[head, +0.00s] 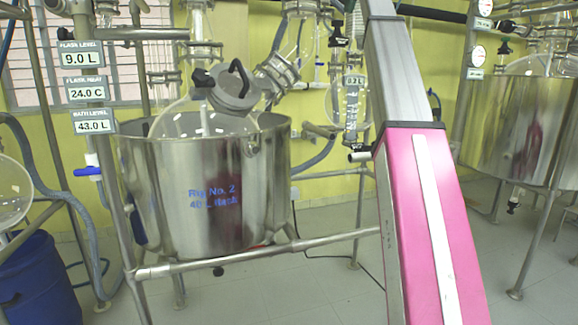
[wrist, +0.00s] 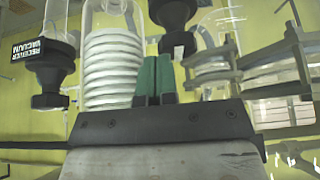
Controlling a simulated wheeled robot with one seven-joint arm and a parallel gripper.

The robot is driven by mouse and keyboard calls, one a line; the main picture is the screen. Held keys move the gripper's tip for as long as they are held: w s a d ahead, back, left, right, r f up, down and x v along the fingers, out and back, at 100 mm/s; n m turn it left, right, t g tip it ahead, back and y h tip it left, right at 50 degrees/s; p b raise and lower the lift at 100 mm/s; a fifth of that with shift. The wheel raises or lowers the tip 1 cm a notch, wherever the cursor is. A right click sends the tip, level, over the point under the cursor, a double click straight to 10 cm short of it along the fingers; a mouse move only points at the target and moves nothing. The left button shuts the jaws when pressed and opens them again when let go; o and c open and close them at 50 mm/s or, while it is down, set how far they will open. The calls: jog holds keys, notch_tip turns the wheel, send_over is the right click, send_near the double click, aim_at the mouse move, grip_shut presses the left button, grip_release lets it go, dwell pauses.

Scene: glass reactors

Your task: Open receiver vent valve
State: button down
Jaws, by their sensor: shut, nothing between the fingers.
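No label naming the receiver vent valve is readable. In the wrist view, a black valve knob (wrist: 174,12) is at the top centre, just beyond my fingertips; I cannot tell whether it is the vent valve or whether I touch it. My gripper (wrist: 155,75) has green fingertips close together, shut and empty. Another black knob (wrist: 50,88) at the left is beside a sign (wrist: 30,45) that seems to read "receiver vacuum", turned over. In the head view, the receiver flask (head: 341,106) hangs behind my arm, with a 0.2 L sign (head: 354,80). My gripper is out of that view.
A coiled glass condenser (wrist: 108,65) stands left of my fingertips, and a clamped glass flange (wrist: 275,75) stands to the right. In the head view, a steel bath (head: 210,190) with a glass flask is at left. A steel rail (head: 260,252) crosses in front of the bath.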

aim_at(337, 23)
notch_tip(337, 23, up, 3)
jog(key=shift+f, duration=0.1)
dwell(0.3)
jog(key=a+f, duration=0.3)
jog(key=f, duration=0.3)
jog(key=shift+s+a, duration=0.35)
dwell(0.3)
jog(key=shift+f, duration=0.2)
dwell(0.5)
